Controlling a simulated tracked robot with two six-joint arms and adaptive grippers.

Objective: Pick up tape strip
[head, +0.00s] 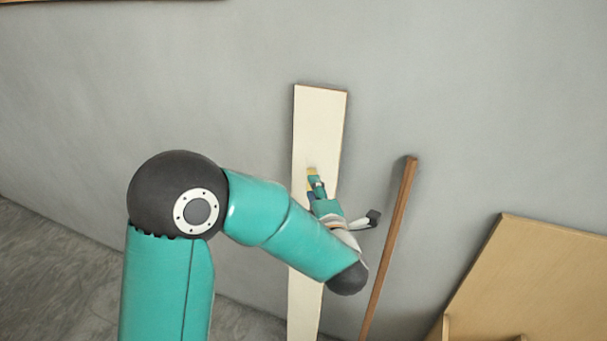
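My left arm comes in from the left, and its gripper (314,180) is in front of a pale upright board (319,115) leaning on the wall. The gripper is small and seen from behind, so I cannot tell whether its fingers are open or shut. A small yellowish patch (312,171) shows at the fingertips against the board. It may be the tape strip, but it is too small to be sure, and I cannot tell whether it is held or stuck to the board. My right gripper is not in view.
A thin brown wooden strip (388,250) leans on the grey wall (450,90) to the right of the board. A larger tan wooden panel (540,275) stands at the lower right. Grey floor (50,275) shows at the lower left.

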